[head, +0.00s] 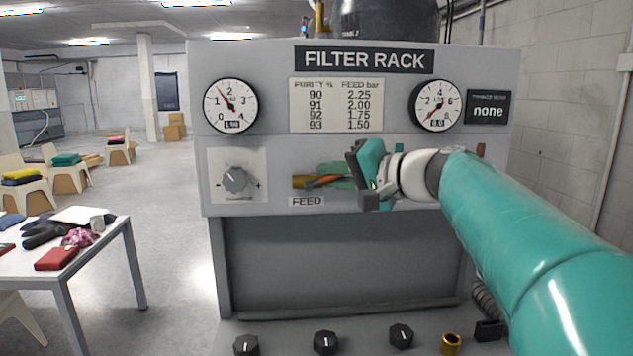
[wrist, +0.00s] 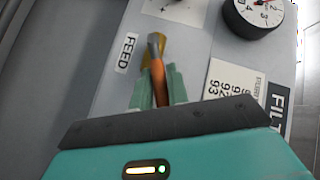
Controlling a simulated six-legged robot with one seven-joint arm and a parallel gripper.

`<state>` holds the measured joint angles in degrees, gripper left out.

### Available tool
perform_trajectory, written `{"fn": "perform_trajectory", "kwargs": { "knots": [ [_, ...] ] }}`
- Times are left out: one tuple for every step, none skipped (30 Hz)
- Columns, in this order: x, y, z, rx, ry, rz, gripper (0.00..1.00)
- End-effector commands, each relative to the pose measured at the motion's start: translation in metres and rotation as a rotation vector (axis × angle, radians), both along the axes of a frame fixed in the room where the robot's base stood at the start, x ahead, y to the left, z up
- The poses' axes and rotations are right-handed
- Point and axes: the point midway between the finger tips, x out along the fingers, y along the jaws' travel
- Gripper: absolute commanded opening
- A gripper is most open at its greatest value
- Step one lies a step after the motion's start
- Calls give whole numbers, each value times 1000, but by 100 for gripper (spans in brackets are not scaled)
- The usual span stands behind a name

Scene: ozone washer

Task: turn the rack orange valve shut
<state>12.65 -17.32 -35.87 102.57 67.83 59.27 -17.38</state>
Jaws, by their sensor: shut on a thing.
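The orange valve lever (head: 325,180) is on the front panel of the filter rack, just above the FEED label (head: 307,201). It runs roughly sideways from a brass fitting (head: 300,182) in the head view. In the wrist view the orange lever (wrist: 158,80) lies between my two green fingers. My gripper (head: 340,176) is shut on the lever, and it also shows in the wrist view (wrist: 158,86). The far end of the lever is hidden by my fingers and palm.
A grey knob (head: 235,180) sits left of the valve. Two gauges, left (head: 230,105) and right (head: 437,105), are above. Several black knobs line the lower ledge. A white table (head: 110,225) with cloths stands at left; the floor between is clear.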

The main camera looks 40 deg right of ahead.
Motion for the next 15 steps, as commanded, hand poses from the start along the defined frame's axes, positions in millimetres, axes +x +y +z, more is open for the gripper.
{"fn": "perform_trajectory", "kwargs": {
  "knots": [
    [0, 0, 4, -42, 24, -2, 0],
    [0, 0, 5, -66, 40, -3, 0],
    [1, 1, 7, -96, 62, -2, 0],
    [1, 2, 8, -120, 77, -2, 0],
    [2, 3, 9, -143, 93, -2, 0],
    [2, 4, 11, -174, 115, -1, 0],
    [3, 5, 12, -197, 131, -1, 0],
    [4, 5, 13, -222, 148, -1, 0],
    [4, 6, 14, -253, 169, -1, 0],
    [5, 7, 15, -276, 185, 0, 0],
    [6, 8, 17, -299, 200, -1, 0],
    [6, 9, 18, -330, 222, -1, 0],
    [7, 10, 19, -355, 238, -2, 0],
    [8, 11, 20, -379, 254, -1, 0],
    [8, 12, 21, -410, 276, -2, 0]
  ]
}}
